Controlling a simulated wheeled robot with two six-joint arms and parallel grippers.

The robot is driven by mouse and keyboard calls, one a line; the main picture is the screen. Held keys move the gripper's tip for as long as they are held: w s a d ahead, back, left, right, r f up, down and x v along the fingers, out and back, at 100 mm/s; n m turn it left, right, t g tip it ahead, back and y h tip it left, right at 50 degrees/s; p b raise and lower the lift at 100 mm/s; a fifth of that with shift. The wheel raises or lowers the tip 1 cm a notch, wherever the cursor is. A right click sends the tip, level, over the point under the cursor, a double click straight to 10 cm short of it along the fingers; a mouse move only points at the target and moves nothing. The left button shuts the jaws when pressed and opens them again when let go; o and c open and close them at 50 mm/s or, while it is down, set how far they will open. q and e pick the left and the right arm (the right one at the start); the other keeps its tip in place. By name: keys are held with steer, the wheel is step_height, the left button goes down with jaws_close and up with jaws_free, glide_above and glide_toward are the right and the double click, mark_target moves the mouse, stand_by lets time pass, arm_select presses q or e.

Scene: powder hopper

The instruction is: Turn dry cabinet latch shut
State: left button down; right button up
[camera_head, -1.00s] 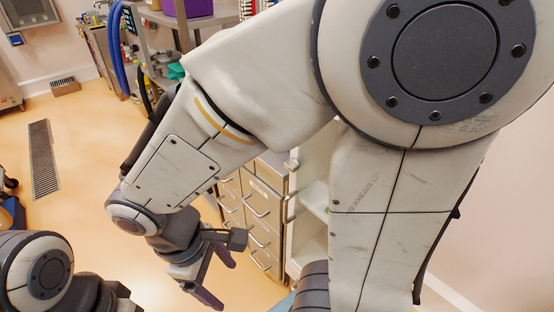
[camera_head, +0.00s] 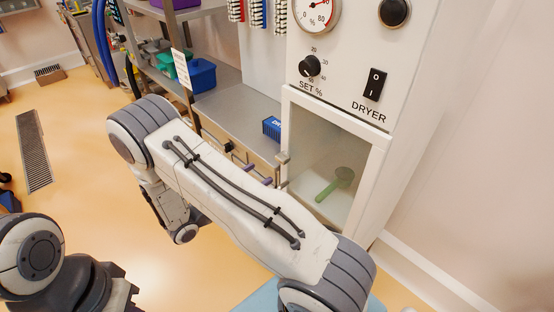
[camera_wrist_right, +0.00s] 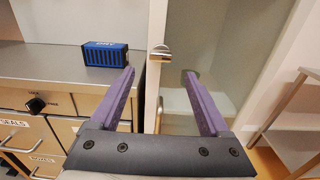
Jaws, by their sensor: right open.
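The dry cabinet (camera_head: 360,130) stands at the right, white, with a clear front door (camera_head: 325,155) that looks closed. A small grey latch (camera_head: 282,158) sits at the door's left edge. In the right wrist view the metal latch (camera_wrist_right: 160,53) lies crosswise on the white frame, ahead of my fingers. My right gripper (camera_head: 257,175) is just left of the latch in the head view, mostly hidden behind my arm. In the right wrist view my right gripper (camera_wrist_right: 159,73) is open and empty, its purple fingers either side of the latch's line. Contact is not seen. My left gripper is out of view.
A green scoop (camera_head: 336,184) lies inside the cabinet. A blue box (camera_head: 271,128) stands on the steel counter (camera_head: 232,108), left of the cabinet. Drawers (camera_wrist_right: 35,135) are below the counter. A steel shelf rack (camera_wrist_right: 300,115) stands at right in the wrist view.

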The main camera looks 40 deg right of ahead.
mark_target(279, 161)
steer(key=d, duration=0.2)
steer(key=d+p, duration=0.1)
steer(key=d, duration=0.2)
steer(key=d+p, duration=0.1)
steer(key=d, duration=0.1)
steer(key=shift+w+d+r, duration=0.1)
steer(key=shift+w+d, duration=0.1)
steer(key=shift+w, duration=0.05)
steer(key=shift+d, duration=0.6)
jaws_close()
